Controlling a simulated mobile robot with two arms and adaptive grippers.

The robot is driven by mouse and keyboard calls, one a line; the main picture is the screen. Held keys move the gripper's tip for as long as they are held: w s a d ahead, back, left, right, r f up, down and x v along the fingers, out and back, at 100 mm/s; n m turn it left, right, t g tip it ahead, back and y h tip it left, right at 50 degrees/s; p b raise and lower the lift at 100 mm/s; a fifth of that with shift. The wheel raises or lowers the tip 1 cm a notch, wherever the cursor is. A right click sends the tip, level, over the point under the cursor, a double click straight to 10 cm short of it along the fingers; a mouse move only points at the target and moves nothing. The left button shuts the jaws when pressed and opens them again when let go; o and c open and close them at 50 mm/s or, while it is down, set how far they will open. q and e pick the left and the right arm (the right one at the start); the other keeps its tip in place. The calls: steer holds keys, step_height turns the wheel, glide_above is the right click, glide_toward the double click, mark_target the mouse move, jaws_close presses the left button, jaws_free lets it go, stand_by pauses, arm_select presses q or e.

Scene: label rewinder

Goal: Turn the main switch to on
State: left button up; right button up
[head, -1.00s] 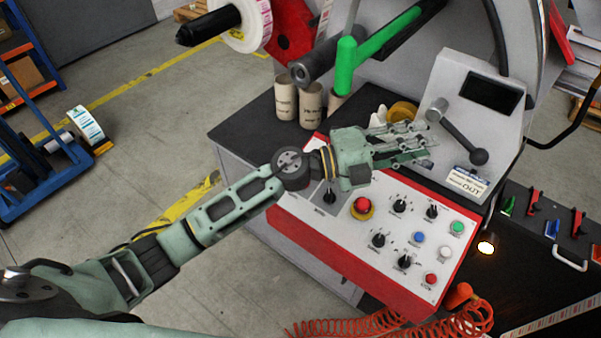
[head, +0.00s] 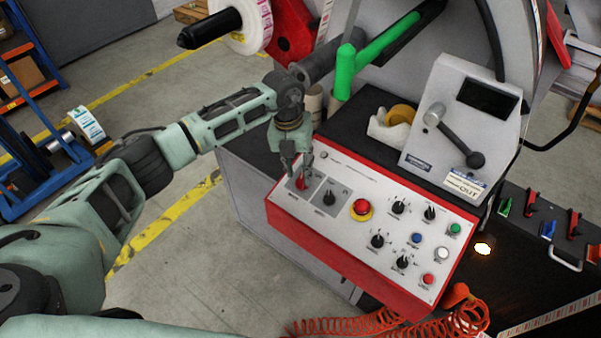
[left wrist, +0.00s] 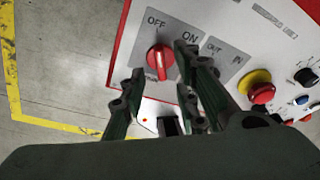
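The main switch is a red rotary knob (left wrist: 160,60) on a grey plate marked OFF and ON in the left wrist view. Its white pointer line runs roughly up and down in that picture, tilted slightly toward OFF. In the head view the red knob (head: 302,183) sits at the left end of the control panel (head: 340,169). My left gripper (head: 298,170) points down over the knob. In the left wrist view its fingers (left wrist: 155,85) are spread on either side of the knob, apart from it. My right gripper is not in view.
A black selector (head: 329,197) marked OUT and IN is just right of the switch. A red emergency stop (head: 361,207), several knobs and buttons share the panel. A lever (head: 455,137) and tape dispenser (head: 391,125) stand behind it. Orange coiled hose (head: 345,325) hangs in front.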

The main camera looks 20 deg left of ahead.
mark_target(301, 179)
arm_select(q)
steer(key=shift+d+f+p, duration=0.15)
steer(key=shift+f, duration=0.7)
steer(key=shift+d+f+p, duration=0.1)
steer(key=shift+f+p, duration=0.05)
steer(key=shift+f, duration=0.65)
steer(key=shift+c, duration=0.2)
jaws_close()
